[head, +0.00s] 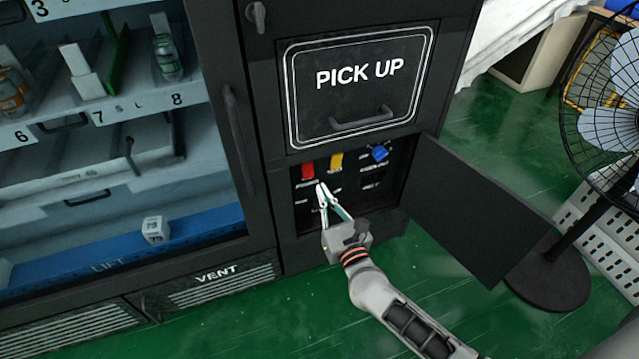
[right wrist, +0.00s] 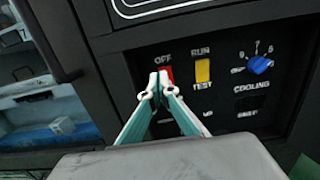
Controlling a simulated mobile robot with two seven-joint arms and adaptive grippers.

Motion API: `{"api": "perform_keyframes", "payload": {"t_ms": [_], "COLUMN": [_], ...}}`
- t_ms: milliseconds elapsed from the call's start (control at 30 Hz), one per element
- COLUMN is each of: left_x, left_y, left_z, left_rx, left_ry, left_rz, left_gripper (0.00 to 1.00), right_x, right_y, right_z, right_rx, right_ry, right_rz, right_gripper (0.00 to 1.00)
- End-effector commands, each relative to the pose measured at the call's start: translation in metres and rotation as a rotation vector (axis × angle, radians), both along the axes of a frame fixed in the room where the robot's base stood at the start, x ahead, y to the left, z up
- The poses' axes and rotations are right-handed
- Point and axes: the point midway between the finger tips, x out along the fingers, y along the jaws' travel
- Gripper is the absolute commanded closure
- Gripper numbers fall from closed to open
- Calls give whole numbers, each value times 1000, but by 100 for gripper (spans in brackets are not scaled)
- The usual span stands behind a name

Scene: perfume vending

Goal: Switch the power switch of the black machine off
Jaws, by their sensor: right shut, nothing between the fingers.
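The black machine (head: 257,140) stands ahead with its lower control panel exposed. A red switch (head: 307,170) sits at the panel's left; in the right wrist view the red switch (right wrist: 169,73) has "OFF" printed above it. A yellow switch (head: 336,162) is to its right, marked "RUN" and "TEST". My right gripper (head: 321,187) is shut and empty, its tips just below the red switch. In the right wrist view the gripper tips (right wrist: 155,84) overlap the lower left of the red switch, partly hiding it; I cannot tell if they touch. My left gripper is not in view.
A blue knob (head: 380,153) is at the panel's right. The panel's black door (head: 475,210) hangs open to the right. A fan (head: 610,100) stands farther right. The "PICK UP" hatch (head: 360,85) is above the panel. Green floor (head: 250,325) is clear in front.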

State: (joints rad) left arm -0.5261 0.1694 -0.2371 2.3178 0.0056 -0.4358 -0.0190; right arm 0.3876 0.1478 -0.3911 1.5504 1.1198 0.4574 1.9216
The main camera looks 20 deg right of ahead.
Motion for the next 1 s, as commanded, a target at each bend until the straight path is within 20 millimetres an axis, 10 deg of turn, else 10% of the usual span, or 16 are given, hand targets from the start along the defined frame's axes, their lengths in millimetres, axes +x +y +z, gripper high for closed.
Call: {"api": "perform_keyframes", "payload": {"t_ms": [800, 1000], "left_x": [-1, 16], "left_y": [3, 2], "left_z": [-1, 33], "left_rx": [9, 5], "left_ry": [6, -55], "left_rz": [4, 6], "left_gripper": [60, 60], "right_x": [-23, -47], "right_y": [-1, 13], "right_z": [4, 32], "right_rx": [-6, -310], "right_ry": [-1, -34], "right_rz": [2, 42], "right_gripper": [100, 100]}}
